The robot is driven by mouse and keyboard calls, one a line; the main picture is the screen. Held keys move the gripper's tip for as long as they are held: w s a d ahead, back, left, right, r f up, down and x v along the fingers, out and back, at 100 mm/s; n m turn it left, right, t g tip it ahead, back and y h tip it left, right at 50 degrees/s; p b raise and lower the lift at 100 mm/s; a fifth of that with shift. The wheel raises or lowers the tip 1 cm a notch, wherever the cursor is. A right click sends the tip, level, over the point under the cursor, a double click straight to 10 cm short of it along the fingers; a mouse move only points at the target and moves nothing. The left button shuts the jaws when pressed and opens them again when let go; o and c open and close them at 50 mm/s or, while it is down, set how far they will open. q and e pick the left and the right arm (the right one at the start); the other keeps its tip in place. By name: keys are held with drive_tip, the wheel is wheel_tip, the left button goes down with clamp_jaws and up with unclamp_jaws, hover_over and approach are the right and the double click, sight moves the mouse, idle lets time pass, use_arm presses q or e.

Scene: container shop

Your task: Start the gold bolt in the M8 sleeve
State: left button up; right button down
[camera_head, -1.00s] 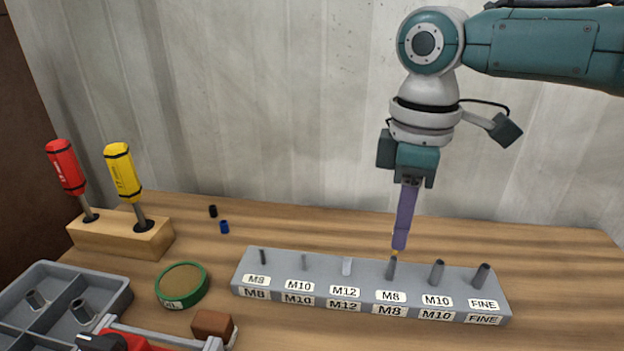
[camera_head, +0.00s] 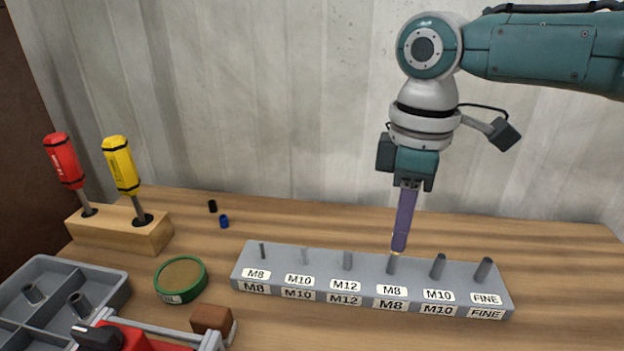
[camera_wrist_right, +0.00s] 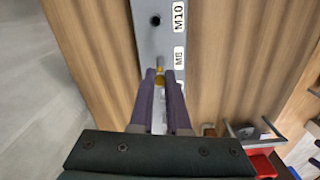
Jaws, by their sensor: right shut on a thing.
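My right gripper (camera_head: 398,252) points down over the grey rack (camera_head: 270,267), right at the fourth post from the left, the M8 sleeve (camera_head: 392,265). Its purple fingers are shut on the gold bolt (camera_wrist_right: 160,78), a small gold tip of which shows between the fingertips in the right wrist view. In the head view only a trace of gold shows at the sleeve's top. I cannot tell whether the bolt is inside the sleeve or just touching it. The M8 label (camera_head: 391,290) is below this sleeve. My left gripper is not in view.
Other posts stand on both sides of this sleeve, with an M10 post (camera_head: 438,266) close on the right. At left are a green-rimmed round dish (camera_head: 203,284), a grey compartment tray (camera_head: 85,268), a red clamp (camera_head: 150,338) and a screwdriver block (camera_head: 105,232).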

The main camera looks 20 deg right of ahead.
drive_tip(key=shift+f+b, duration=0.7)
drive_tip(key=shift+f, duration=0.5)
drive_tip(key=m, duration=0.3)
drive_tip(key=shift+a, duration=0.1)
drive_tip(key=m, duration=1.6)
drive_tip(key=shift+a, duration=0.1)
drive_tip(key=c, duration=1.3)
unclamp_jaws()
drive_tip(key=shift+m, duration=0.6)
drive_tip(key=o, duration=0.5)
